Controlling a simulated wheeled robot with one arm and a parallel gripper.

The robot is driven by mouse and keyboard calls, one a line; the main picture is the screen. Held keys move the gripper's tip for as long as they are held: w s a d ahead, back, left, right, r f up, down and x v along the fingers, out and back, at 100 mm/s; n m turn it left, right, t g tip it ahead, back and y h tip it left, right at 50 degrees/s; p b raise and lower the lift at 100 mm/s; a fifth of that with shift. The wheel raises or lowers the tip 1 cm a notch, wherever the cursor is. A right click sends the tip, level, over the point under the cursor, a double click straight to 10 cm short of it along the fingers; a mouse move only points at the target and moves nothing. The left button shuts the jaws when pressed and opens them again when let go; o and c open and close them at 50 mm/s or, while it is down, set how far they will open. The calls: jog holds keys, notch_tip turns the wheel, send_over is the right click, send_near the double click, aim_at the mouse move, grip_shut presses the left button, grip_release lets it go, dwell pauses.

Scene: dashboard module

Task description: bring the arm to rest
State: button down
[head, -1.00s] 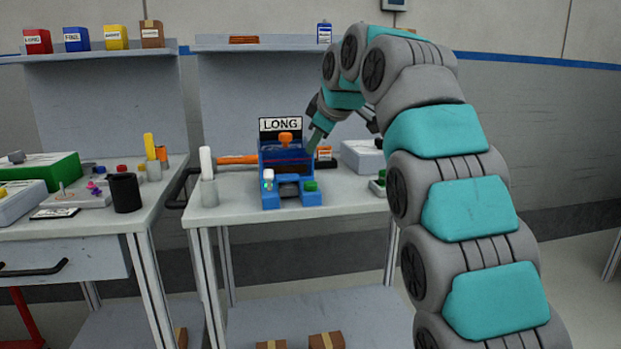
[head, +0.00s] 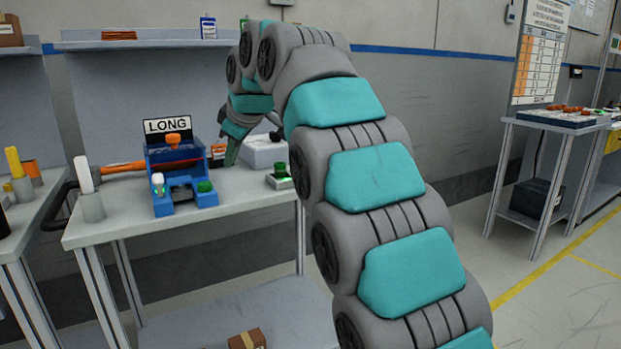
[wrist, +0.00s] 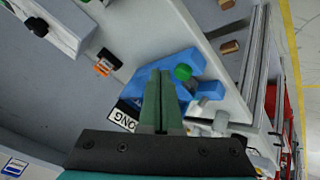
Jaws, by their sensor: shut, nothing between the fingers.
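My gripper (head: 232,152) hangs from my raised arm just right of the blue dashboard module, above the workbench, with its fingers pointing down. In the wrist view the two green fingers (wrist: 164,75) are pressed together with nothing between them. The blue module (head: 183,190) stands on the bench with a LONG sign (head: 167,126) at its back, an orange knob on top and a green button at its front. In the wrist view the module (wrist: 165,72) lies behind the fingers, which hide part of it.
A white box (head: 264,152) and a small green-button device (head: 280,177) stand on the bench right of my gripper. An orange-handled tool (head: 122,167) and a white marker in a holder (head: 90,192) are on the left. Open floor lies to the right.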

jog(key=s+d+f+m+g+h, duration=0.1)
jog(key=s+d+f+m, duration=0.2)
jog(key=s+d+f, duration=0.3)
jog(key=s+d+f+m+g+h, duration=0.1)
jog(key=s+d+f+m, duration=0.25)
jog(key=d, duration=0.55)
jog(key=s+d+f+m+g+h, duration=0.1)
jog(key=s+d+f+m+h, duration=0.1)
jog(key=s+d+f, duration=0.4)
jog(key=s+d+f+m+g, duration=0.1)
jog(key=s+d+f, duration=0.3)
jog(key=s, duration=0.5)
jog(key=s+d+f+m+g, duration=0.2)
jog(key=s+d+f+m, duration=0.1)
jog(key=s+f, duration=0.4)
jog(key=s+d+f+m+g+h, duration=0.1)
jog(key=s+d+f, duration=0.4)
jog(key=s, duration=0.7)
jog(key=shift+d+f+m+g, duration=0.2)
jog(key=shift+f+m+g, duration=0.2)
jog(key=shift+m+g, duration=0.35)
jog(key=shift+w, duration=0.1)
